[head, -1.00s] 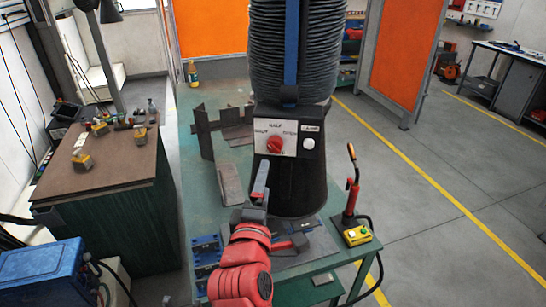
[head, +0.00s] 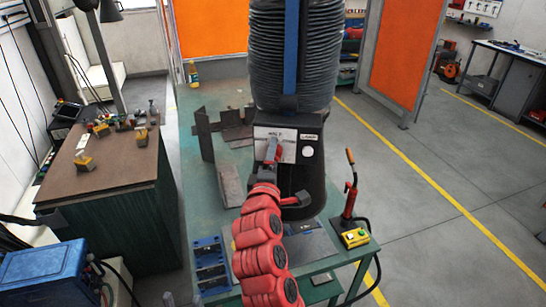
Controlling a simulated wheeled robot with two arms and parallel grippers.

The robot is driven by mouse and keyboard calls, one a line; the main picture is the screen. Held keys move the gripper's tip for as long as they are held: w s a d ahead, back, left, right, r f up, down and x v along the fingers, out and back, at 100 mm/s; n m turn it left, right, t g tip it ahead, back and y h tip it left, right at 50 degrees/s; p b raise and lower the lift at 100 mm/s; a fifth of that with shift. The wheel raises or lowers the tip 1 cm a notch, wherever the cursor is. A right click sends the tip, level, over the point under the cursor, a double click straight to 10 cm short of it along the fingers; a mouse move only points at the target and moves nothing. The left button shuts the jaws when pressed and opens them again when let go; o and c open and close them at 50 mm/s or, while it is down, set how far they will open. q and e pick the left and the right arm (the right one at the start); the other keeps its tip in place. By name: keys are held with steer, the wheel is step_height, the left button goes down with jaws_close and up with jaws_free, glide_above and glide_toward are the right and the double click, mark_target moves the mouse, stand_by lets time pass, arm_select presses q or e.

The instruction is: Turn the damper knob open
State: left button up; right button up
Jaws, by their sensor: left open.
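A white button (head: 308,152) is to the right of the plate. My right gripper is not in view.
The black ribbed hose (head: 265,70) rises above the hood. A green bench (head: 200,225) carries metal plates (head: 205,140), blue blocks (head: 210,262), a red-handled tool (head: 350,195) and a yellow box (head: 355,238). A brown-topped cabinet (head: 110,175) stands left. Floor at right is clear.

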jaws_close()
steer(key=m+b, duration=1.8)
steer(key=b, duration=0.9)
